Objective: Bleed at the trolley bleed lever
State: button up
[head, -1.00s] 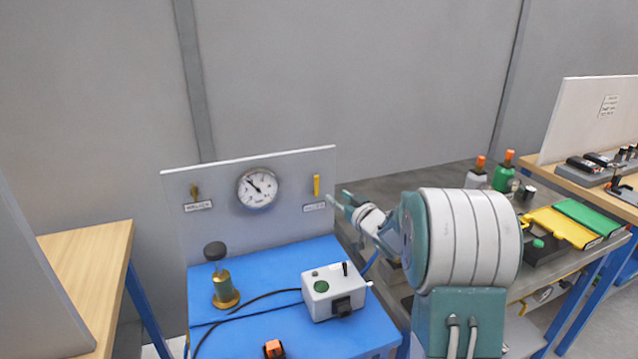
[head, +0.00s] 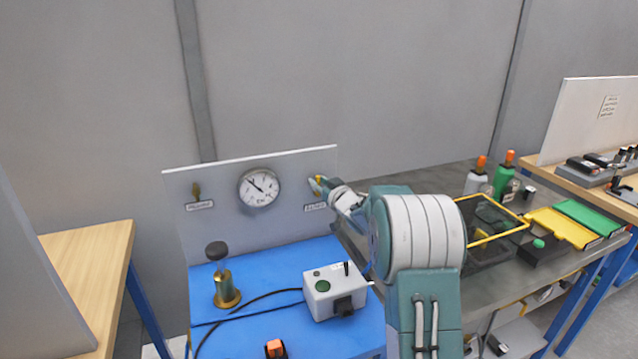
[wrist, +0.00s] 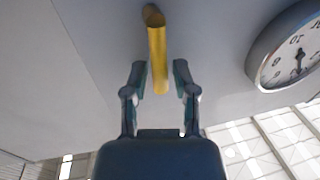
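The yellow lever (wrist: 157,52) sticks out from the grey panel (head: 222,180) on the blue trolley. In the wrist view my gripper (wrist: 160,78) is open, with one finger on each side of the lever's free end and a visible gap on both sides. In the head view my gripper (head: 318,186) is at the panel's right side and covers most of the lever (head: 323,178). A label sits below it, too small to read. A round gauge (head: 258,187) is left of the lever, and a brass lever (head: 196,190) is at the panel's left.
On the blue trolley top (head: 262,265) stand a brass cylinder with a black knob (head: 224,280) and a white control box (head: 334,291) with cables. A grey table with a yellow-framed bin (head: 490,235) and bottles is at right. A wooden bench (head: 75,270) is at left.

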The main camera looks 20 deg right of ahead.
aim_at(300, 197)
grip_shut()
jog(key=shift+a, duration=0.1)
jog(key=a+n, duration=0.1)
jog(key=n, duration=0.1)
jog(key=a+n+g, duration=0.1)
jog(key=n, duration=0.2)
jog(key=a+f+n+h, duration=0.1)
jog(key=n, duration=0.1)
jog(key=shift+n, duration=0.4)
jog(key=n, duration=0.2)
jog(key=a+f+n+h, duration=0.1)
jog(key=shift+f+n+g, duration=0.3)
jog(key=shift+n, duration=0.1)
jog(key=n, duration=0.1)
jog(key=f+n, duration=0.1)
jog(key=shift+a+f+n+h, duration=0.15)
jog(key=shift+a+n+h, duration=0.15)
jog(key=shift+h, duration=0.1)
jog(key=shift+f+n+h, duration=0.3)
jog(key=shift+f+n, duration=0.1)
jog(key=shift+n, duration=0.4)
jog(key=shift+f, duration=0.1)
